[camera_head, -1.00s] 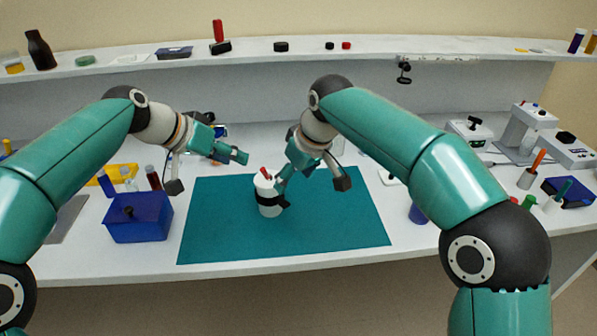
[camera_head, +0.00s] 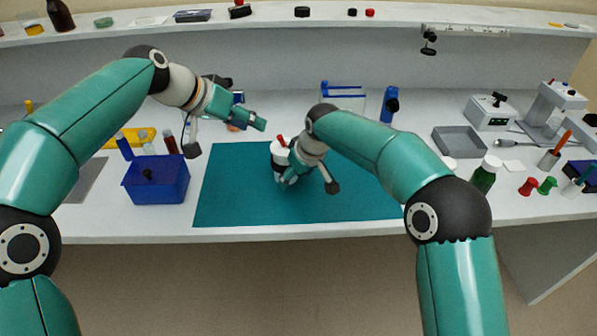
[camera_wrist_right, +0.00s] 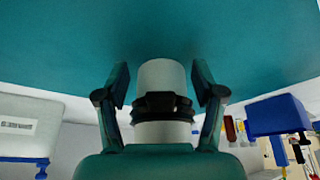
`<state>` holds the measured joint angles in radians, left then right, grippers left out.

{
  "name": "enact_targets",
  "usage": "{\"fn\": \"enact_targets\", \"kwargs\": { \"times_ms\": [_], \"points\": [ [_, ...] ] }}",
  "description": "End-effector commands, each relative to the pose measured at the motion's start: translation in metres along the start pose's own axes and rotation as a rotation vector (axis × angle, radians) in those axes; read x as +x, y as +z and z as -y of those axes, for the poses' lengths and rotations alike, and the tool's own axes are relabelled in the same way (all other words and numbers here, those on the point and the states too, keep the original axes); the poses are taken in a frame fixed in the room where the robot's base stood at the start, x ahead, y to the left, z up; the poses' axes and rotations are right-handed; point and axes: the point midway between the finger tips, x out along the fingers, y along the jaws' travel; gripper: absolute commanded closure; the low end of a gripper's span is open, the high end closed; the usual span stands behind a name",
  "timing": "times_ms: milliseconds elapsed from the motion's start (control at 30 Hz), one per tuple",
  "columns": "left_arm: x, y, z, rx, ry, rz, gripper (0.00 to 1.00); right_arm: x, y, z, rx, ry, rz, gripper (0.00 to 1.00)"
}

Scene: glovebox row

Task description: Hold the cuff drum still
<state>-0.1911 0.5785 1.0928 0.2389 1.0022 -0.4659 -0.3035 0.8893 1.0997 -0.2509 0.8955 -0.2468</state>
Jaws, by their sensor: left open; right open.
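The cuff drum (camera_head: 279,152) is a white cylinder with a black band and a red piece on top. It stands upright on the teal mat (camera_head: 230,195), its lower right part hidden by my right gripper. In the right wrist view the drum (camera_wrist_right: 160,76) lies between my right gripper's two fingers (camera_wrist_right: 161,88). The fingers are open, one on each side, with visible gaps to the white body. In the head view my right gripper (camera_head: 287,178) is low at the drum. My left gripper (camera_head: 257,122) is open and empty, above and left of the drum.
A blue box (camera_head: 157,182) stands left of the mat, with bottles and a yellow tray (camera_head: 130,138) behind it. A grey tray (camera_head: 459,141) and a green bottle (camera_head: 486,174) stand on the right. The mat's front left is clear.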

Motion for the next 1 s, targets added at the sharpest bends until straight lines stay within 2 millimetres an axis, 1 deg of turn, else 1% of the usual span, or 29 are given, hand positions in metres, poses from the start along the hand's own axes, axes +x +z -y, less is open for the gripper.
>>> {"fn": "enact_targets", "kwargs": {
  "times_ms": [167,200,267,300,367,600,1000],
  "points": [
    [0.0,0.0,0.0,0.0,0.0,0.0,0.58,0.0001,0.0,-0.0002,0.0,0.0,0.0,0.32],
    [0.0,0.0,0.0,0.0,0.0,0.0,0.58,0.0001,0.0,-0.0001,0.0,0.0,0.0,0.33],
    [0.0,0.0,0.0,0.0,0.0,0.0,0.58,0.0001,0.0,-0.0001,0.0,0.0,0.0,0.43],
    [0.0,0.0,0.0,0.0,0.0,0.0,0.58,0.0,0.0,-0.0001,0.0,0.0,0.0,0.5],
    [0.0,0.0,0.0,0.0,0.0,0.0,0.58,0.0,0.0,-0.0001,0.0,0.0,0.0,0.6],
    [0.0,0.0,0.0,0.0,0.0,0.0,0.58,-0.0001,0.0,0.0,0.0,0.0,0.0,1.0],
    [0.0,0.0,-0.0001,0.0,0.0,0.0,0.58,-0.0003,-0.0002,0.0,0.0,0.0,-0.001,1.0]
  ]
}}
